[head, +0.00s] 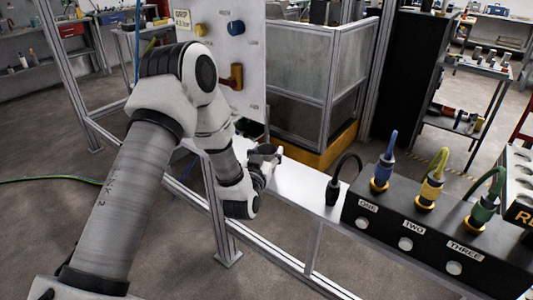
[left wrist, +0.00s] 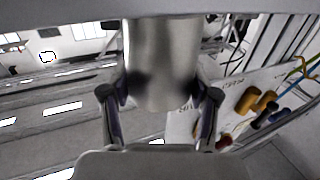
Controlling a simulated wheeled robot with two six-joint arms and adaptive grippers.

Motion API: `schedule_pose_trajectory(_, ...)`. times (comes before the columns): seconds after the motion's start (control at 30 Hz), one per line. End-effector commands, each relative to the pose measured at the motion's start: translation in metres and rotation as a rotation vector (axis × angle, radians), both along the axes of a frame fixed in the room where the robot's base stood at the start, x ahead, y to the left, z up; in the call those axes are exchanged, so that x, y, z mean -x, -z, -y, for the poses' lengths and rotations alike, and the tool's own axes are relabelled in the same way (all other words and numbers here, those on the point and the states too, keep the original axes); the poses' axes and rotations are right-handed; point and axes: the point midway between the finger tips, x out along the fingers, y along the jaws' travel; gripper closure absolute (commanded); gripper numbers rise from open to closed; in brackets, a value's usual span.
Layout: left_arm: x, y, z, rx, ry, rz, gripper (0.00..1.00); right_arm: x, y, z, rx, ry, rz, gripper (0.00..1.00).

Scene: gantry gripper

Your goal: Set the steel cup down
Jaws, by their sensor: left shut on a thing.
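The steel cup (left wrist: 162,62) is a smooth, shiny metal cylinder, large in the left wrist view. My left gripper (left wrist: 160,97) has one finger on each side of it and is shut on it. In the head view my left gripper (head: 264,156) is over the left part of the narrow white shelf (head: 306,184). There the cup is mostly hidden or too small to make out. I cannot tell whether its base touches the shelf. My right gripper is not in view.
A black box (head: 405,242) labelled ONE, TWO, THREE with blue, yellow and green plugs stands right of the gripper. A black cable plug (head: 333,190) stands at the shelf's middle. An upright white panel (head: 222,60) with coloured knobs stands behind my arm.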

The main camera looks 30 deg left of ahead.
Motion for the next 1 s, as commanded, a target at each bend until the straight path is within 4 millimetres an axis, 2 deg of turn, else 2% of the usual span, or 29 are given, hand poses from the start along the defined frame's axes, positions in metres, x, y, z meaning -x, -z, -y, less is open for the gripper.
schedule_pose_trajectory(0.07, 0.0, 0.006, 0.0, 0.0, 0.001, 0.001, 0.76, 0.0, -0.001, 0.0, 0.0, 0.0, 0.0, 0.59)
schedule_pose_trajectory(0.37, 0.0, 0.01, 0.0, -0.001, 0.001, 0.002, 0.76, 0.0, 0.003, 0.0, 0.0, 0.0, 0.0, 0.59)
schedule_pose_trajectory(0.4, 0.0, 0.011, 0.0, -0.001, 0.001, 0.002, 0.36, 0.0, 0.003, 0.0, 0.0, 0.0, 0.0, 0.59)
schedule_pose_trajectory(0.47, 0.0, 0.009, 0.0, -0.001, 0.001, 0.002, 0.15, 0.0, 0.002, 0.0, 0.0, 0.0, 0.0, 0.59)
schedule_pose_trajectory(0.87, 0.001, 0.004, 0.0, -0.001, 0.001, 0.002, 0.14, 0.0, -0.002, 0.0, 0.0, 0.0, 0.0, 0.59)
schedule_pose_trajectory(1.0, 0.023, 0.008, 0.007, 0.001, 0.001, -0.001, 0.14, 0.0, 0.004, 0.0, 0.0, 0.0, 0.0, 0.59)
